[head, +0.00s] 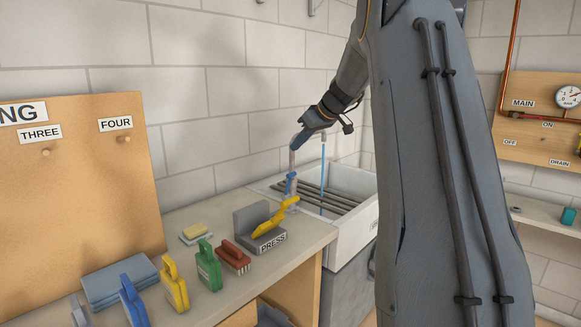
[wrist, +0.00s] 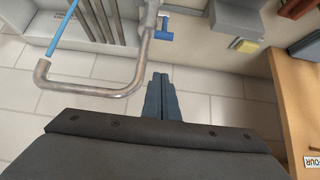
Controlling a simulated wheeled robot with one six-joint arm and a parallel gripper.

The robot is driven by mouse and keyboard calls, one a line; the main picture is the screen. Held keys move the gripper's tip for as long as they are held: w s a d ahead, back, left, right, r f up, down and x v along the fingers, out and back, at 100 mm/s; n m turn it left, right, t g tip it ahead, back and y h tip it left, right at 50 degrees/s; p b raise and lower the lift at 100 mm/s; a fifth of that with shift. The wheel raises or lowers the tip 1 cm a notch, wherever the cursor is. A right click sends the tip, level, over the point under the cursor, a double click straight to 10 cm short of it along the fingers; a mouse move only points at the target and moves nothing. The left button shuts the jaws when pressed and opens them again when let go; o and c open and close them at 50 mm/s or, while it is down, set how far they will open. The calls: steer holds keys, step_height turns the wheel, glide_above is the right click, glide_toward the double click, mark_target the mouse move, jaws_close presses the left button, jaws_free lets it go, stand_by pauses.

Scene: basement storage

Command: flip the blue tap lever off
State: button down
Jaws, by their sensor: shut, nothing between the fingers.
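The blue tap lever (head: 291,184) is low on the grey tap at the near left edge of the sink. It also shows in the wrist view (wrist: 165,36), sticking out from the tap's pipe. The tap's bent spout (wrist: 100,91) has a blue stream of water (wrist: 61,38) coming from its end; the stream (head: 322,168) falls into the sink in the head view. My gripper (head: 297,143) is above the lever, near the top of the tap. In the wrist view my gripper (wrist: 160,77) is shut and empty, apart from the lever and beside the spout.
The sink (head: 350,235) has dark bars across it. A PRESS block (head: 272,241) with a yellow lever stands left of the sink. Brushes, bottles, a sponge (head: 194,231) and cloths (head: 119,283) line the counter. The tiled wall (head: 220,130) is close behind the tap.

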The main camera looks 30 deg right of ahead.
steer(key=p, duration=0.4)
glide_above(288, 186)
steer(key=f, duration=0.8)
steer(key=shift+s+d+f, duration=0.1)
steer(key=shift+d, duration=0.1)
steer(key=shift+s+d+f+p, duration=0.15)
steer(key=shift+s+f+p, duration=0.2)
steer(key=shift+s, duration=0.1)
steer(key=shift+d+f+b, duration=0.1)
steer(key=shift+f+b, duration=0.05)
steer(key=shift+b, duration=0.6)
